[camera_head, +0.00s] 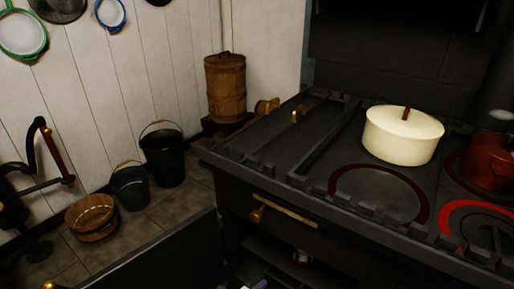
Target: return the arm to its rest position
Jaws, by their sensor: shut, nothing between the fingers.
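My gripper is not in view, and no part of my arm can be made out for sure. A small pale bluish thing (259,285) shows at the bottom edge in front of the stove. It is too cut off to tell what it is.
A black stove (270,160) fills the right, with a cream lidded pot (402,137) and a red pot (488,162) on top. A dark panel (150,262) juts out below. Two buckets (163,158) (130,188), a wooden tub (92,219) and a wooden barrel (225,90) stand by the wall.

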